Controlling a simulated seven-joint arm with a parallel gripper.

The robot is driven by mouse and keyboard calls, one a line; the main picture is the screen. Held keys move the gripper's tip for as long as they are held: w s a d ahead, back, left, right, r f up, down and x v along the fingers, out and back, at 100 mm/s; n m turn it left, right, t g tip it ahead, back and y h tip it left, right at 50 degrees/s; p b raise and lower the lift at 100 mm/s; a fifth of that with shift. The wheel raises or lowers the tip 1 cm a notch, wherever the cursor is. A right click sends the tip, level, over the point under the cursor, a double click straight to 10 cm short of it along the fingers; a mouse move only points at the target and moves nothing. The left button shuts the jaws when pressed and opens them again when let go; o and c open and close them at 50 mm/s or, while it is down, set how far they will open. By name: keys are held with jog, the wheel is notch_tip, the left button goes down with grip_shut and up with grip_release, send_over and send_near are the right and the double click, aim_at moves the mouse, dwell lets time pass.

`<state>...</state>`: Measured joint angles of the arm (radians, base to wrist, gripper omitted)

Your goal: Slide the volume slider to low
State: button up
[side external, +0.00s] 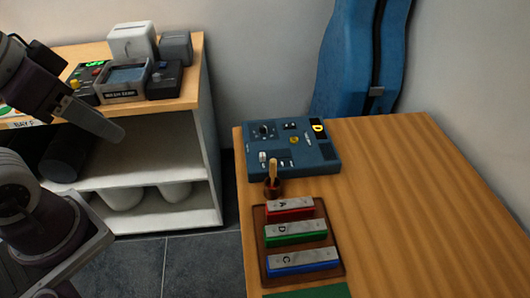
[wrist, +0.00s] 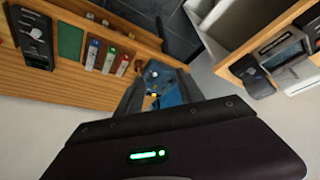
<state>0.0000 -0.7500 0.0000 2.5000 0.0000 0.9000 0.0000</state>
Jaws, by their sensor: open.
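A blue control box (side external: 318,150) lies at the far left corner of the wooden table. It carries a dark dial, a yellow button, a yellow-marked part and small light slider-like controls (side external: 283,163). I cannot read which control is the volume slider or its setting. The box also shows small near the middle of the wrist view (wrist: 168,92). My gripper is open, with nothing visibly held, and is well away from the box.
A brown tray (side external: 257,240) holds red, green and blue bars. A shelf unit (side external: 190,105) with devices stands left, across a floor gap. A blue case (side external: 350,70) stands behind. The table's right side is clear.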

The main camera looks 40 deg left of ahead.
dwell(0.4)
jog(key=shift+w+r, duration=0.1)
jog(key=shift+w, duration=0.1)
jog(key=shift+c, duration=0.8)
jog(key=m+g, duration=0.5)
jog(key=m, duration=0.3)
send_over(262, 154)
notch_tip(262, 154, down, 18)
jog(key=shift+m+g, duration=0.3)
jog(key=shift+m, duration=0.2)
notch_tip(262, 154, down, 10)
jog(key=shift+d+f, duration=0.1)
